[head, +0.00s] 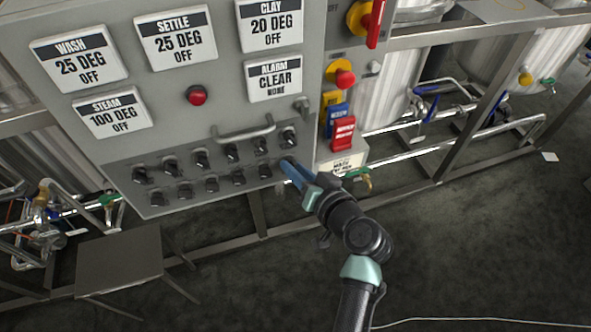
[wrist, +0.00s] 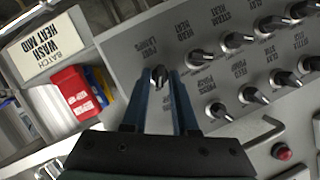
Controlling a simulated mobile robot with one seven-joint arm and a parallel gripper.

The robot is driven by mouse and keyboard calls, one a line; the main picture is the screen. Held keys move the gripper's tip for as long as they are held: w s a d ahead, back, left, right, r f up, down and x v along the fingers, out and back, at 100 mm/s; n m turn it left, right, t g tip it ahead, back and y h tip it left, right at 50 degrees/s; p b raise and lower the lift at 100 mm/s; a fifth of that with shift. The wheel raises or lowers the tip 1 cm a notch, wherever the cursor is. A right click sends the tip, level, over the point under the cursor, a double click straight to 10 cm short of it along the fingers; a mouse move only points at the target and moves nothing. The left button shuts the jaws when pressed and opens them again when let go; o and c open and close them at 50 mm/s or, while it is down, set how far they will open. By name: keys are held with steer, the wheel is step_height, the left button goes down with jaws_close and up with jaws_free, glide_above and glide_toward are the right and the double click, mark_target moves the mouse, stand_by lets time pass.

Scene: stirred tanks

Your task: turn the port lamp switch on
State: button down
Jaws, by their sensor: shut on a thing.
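The port lamp switch (wrist: 159,78) is a small dark knob on the grey control panel (wrist: 125,45). Its label, "PORT LAMPS" (wrist: 146,43), appears upside down in the wrist view. My gripper (wrist: 162,73) has its two blue fingers on either side of the knob and is shut on it. In the head view my gripper (head: 287,165) reaches the right end of the panel's lower knob row, and its fingers hide the switch there. The knob's exact pointing direction is hard to tell between the fingers.
Other dark knobs (head: 201,160) fill two rows beside it. A metal handle (head: 243,133) sticks out above them. Red and blue tags (head: 343,133) and a batch card (head: 342,165) are close on the right. A low stand (head: 118,262) is at lower left.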

steer(key=shift+f, duration=0.1)
stand_by(0.3)
steer(key=c, duration=0.9)
jaws_free()
steer(key=shift+s, duration=0.1)
steer(key=v, duration=1.3)
